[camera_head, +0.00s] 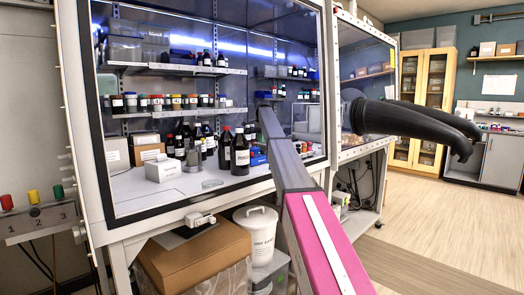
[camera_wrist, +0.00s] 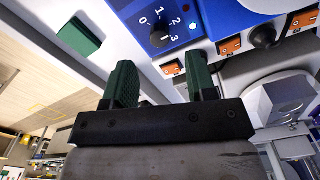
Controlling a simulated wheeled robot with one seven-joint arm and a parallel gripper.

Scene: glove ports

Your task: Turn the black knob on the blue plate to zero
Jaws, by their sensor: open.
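The blue plate (camera_wrist: 200,14) is at the top of the wrist view. The black knob (camera_wrist: 158,40) sits on it, with white numbers 0 to 3 around one side. I cannot make out clearly which number the knob points to. My gripper (camera_wrist: 160,61) is open, with its two green fingers apart and nothing between them. The knob shows between and just beyond the fingertips, with no visible contact. In the head view my arm stretches forward to the cabinet, and I cannot make out the gripper, plate or knob there.
A second black knob (camera_wrist: 263,37) and orange switches (camera_wrist: 229,45) are beside the plate. A green block (camera_wrist: 79,36) is on the pale surface at left. In the head view, black gloves (camera_head: 410,118) stick out from the cabinet at right. Bottles (camera_head: 240,152) stand inside behind glass.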

